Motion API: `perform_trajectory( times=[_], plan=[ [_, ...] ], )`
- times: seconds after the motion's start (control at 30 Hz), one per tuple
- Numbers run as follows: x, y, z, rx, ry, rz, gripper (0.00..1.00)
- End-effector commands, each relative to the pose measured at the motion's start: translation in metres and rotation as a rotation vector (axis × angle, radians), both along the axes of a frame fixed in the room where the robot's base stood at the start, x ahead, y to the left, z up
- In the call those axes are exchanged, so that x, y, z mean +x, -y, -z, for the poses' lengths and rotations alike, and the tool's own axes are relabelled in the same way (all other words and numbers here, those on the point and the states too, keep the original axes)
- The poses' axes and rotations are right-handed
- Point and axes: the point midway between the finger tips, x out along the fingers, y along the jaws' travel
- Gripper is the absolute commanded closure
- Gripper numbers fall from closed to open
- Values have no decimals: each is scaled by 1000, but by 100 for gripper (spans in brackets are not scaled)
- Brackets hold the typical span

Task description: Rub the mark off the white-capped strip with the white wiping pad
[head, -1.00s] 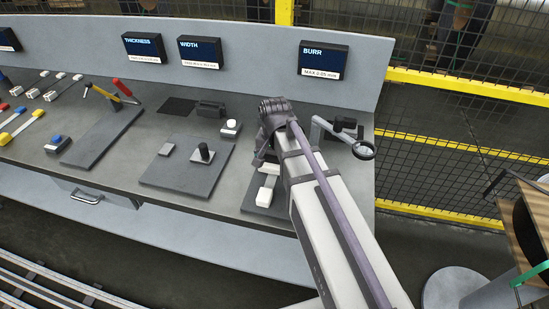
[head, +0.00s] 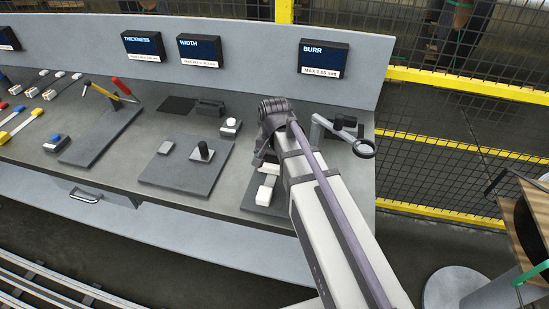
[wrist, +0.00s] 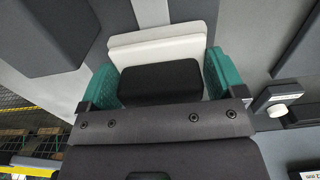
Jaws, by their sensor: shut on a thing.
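In the wrist view my gripper (wrist: 160,76) has its two teal fingers on either side of a black block, which is the grip of the white wiping pad (wrist: 155,47). The pad's white face shows beyond the black grip. A pale strip end (wrist: 151,12) shows just past the pad, at the top of the view. In the head view the white-capped strip (head: 263,196) lies on a dark plate at the right of the bench, partly hidden by my arm. My fingers and the pad are hard to make out there. I cannot see the mark or tell whether the pad touches the strip.
A magnifier on a stand (head: 364,149) is close to the right of my arm. A grey plate with a black knob (head: 203,152) and a white button box (head: 231,127) stand to the left. The back panel carries a BURR display (head: 324,60). Yellow-railed fencing is behind.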

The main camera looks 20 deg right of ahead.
Motion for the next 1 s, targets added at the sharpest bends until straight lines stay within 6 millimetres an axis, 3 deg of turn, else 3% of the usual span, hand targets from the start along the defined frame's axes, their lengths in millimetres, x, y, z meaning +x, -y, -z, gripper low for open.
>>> perform_trajectory(
  times=[0.4,0.7,1.0],
  plan=[
    [1,-1,4,0,0,0,36],
    [9,-16,4,0,0,0,36],
    [1,-3,4,0,0,1,36]
  ],
)
